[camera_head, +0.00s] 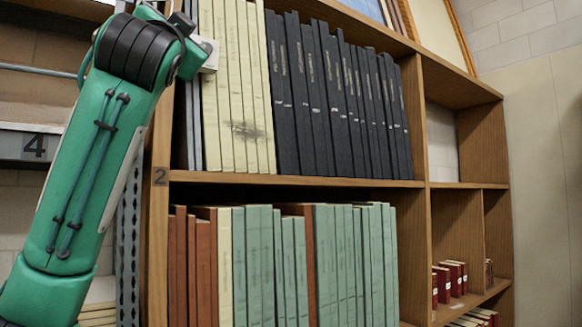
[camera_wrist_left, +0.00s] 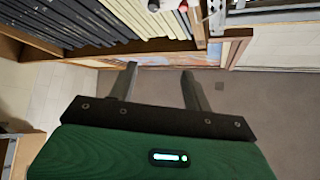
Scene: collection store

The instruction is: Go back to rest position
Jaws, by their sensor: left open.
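My left arm (camera_head: 95,175) rises from the lower left in the head view, in front of the shelf's left end. Its wrist end is at the top of the picture, and its gripper fingers cannot be made out there. In the left wrist view my left gripper (camera_wrist_left: 159,72) shows two dark fingers spread apart, with nothing between them. The fingers point towards the shelf and a framed picture. My right arm and gripper are in neither view.
A wooden shelf (camera_head: 300,181) holds cream books (camera_head: 235,90), dark books (camera_head: 340,105) and green books (camera_head: 300,270). Small red books (camera_head: 450,280) stand lower right. Bare floor (camera_wrist_left: 285,110) shows in the wrist view.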

